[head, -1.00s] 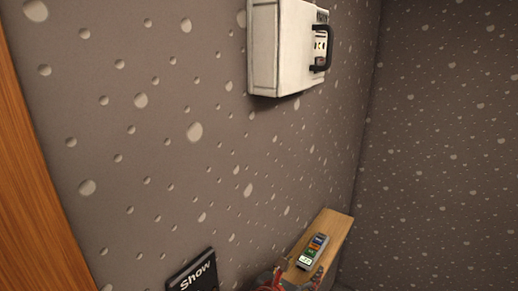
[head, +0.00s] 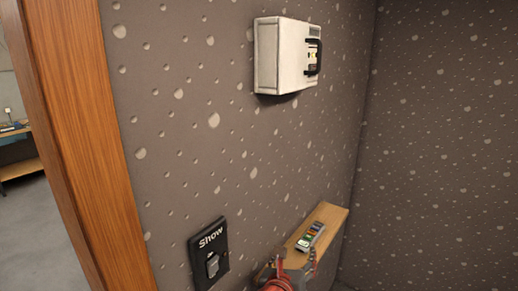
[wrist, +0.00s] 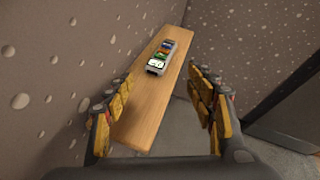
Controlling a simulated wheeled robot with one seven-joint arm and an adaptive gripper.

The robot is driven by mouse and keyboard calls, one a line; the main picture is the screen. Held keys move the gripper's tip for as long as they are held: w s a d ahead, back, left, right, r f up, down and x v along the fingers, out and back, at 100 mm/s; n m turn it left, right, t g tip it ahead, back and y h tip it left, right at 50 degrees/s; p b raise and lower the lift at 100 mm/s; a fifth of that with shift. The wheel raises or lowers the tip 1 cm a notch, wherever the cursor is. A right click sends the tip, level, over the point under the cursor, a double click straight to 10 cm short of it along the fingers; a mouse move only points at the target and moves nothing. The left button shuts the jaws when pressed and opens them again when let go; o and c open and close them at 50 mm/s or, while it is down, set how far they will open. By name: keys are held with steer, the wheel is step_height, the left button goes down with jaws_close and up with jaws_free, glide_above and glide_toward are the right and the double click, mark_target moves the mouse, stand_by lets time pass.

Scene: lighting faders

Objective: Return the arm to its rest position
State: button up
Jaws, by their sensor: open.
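My gripper (wrist: 163,112) is open and empty in the wrist view, with its yellow-padded fingers wide apart. Between and beyond the fingers is a wooden shelf (wrist: 140,128) against the wall. On the shelf lies a small grey device (wrist: 155,69) with several coloured parts. In the head view part of my gripper (head: 292,268) shows at the bottom, in front of the shelf (head: 335,217). The device (head: 310,237) sits on the shelf there, apart from the fingers.
A black "Show" switch plate (head: 209,252) is on the wall, left of my gripper. A white box (head: 280,60) with a black handle is mounted higher up. A wooden door frame (head: 75,130) stands at left, with open grey floor (head: 35,225) beyond it.

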steer(key=s+a+r+n+y, duration=0.35)
steer(key=r+n+y, duration=0.45)
steer(key=n, duration=1.1)
steer(key=s+d+f+n+g+h, duration=0.1)
steer(key=s+d+f+n+g, duration=0.1)
steer(key=s+n, duration=0.4)
steer(key=s+d+f+n+g+h, duration=0.1)
steer(key=s+d+f+n+g, duration=0.2)
steer(key=s+d+n, duration=0.3)
steer(key=s+d+f+n+g+h, duration=0.1)
steer(key=s+d+f+n, duration=0.3)
steer(key=s, duration=0.5)
steer(key=d+n+g, duration=0.1)
steer(key=n, duration=0.1)
steer(key=shift+n+g, duration=0.3)
steer(key=shift+n, duration=0.1)
steer(key=shift+s, duration=0.15)
